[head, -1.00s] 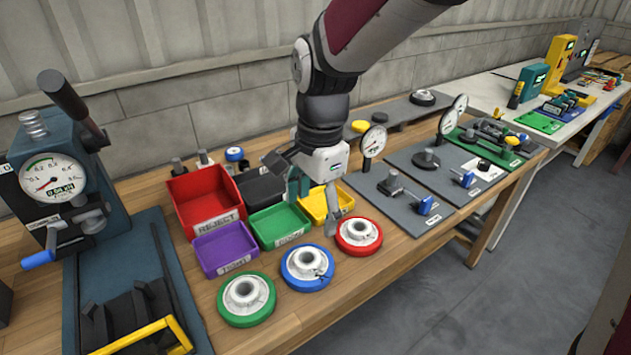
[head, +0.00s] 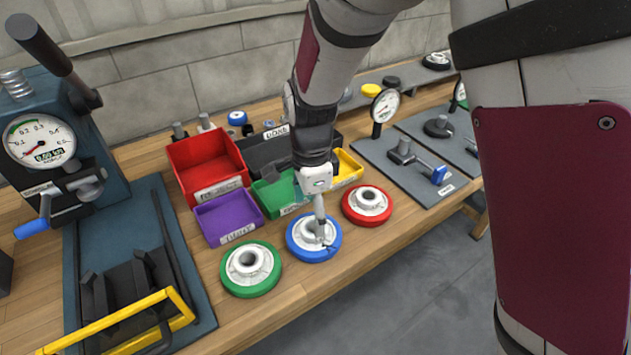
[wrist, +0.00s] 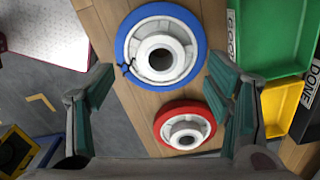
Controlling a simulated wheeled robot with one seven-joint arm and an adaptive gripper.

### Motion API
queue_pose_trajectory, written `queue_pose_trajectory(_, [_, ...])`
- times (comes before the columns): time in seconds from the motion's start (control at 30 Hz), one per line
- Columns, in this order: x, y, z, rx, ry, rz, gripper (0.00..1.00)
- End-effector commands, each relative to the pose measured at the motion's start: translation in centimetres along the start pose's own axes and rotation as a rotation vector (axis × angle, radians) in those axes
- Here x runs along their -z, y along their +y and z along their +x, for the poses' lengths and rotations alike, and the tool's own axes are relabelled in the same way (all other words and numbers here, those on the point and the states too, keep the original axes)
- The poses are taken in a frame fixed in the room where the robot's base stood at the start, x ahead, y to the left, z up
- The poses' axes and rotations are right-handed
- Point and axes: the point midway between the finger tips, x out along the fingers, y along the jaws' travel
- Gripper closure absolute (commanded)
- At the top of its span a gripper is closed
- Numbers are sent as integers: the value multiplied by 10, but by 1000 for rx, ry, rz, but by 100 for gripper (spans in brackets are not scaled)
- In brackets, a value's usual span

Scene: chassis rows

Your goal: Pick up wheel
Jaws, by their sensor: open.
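Three wheels with pale hubs stand in a row on the wooden bench. The green-rimmed wheel (head: 251,269) is at the left, the blue-rimmed wheel (head: 314,238) in the middle and the red-rimmed wheel (head: 367,206) at the right. My gripper (head: 322,222) is above the blue wheel in the head view and hides part of its hub. In the wrist view my gripper (wrist: 158,88) is open and empty. The blue wheel (wrist: 144,28) lies ahead between the fingers, and the red wheel (wrist: 205,118) shows nearer the palm. The green wheel is out of the wrist view.
Behind the wheels stand a red bin (head: 207,165), a purple bin (head: 229,217), a green bin (head: 272,194) and a yellow bin (head: 348,166). A press with a gauge (head: 40,140) stands left. A grey plate with a dial gauge (head: 384,105) lies right. The bench front is clear.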

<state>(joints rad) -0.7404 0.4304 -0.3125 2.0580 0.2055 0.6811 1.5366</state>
Motion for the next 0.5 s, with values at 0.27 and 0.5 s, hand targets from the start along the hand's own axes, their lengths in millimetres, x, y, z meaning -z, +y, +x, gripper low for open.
queue_pose_trajectory(0.27, [2,-1,38,-4,0,1,28])
queue_pose_trajectory(0.5, [2,-1,51,-2,0,-1,28])
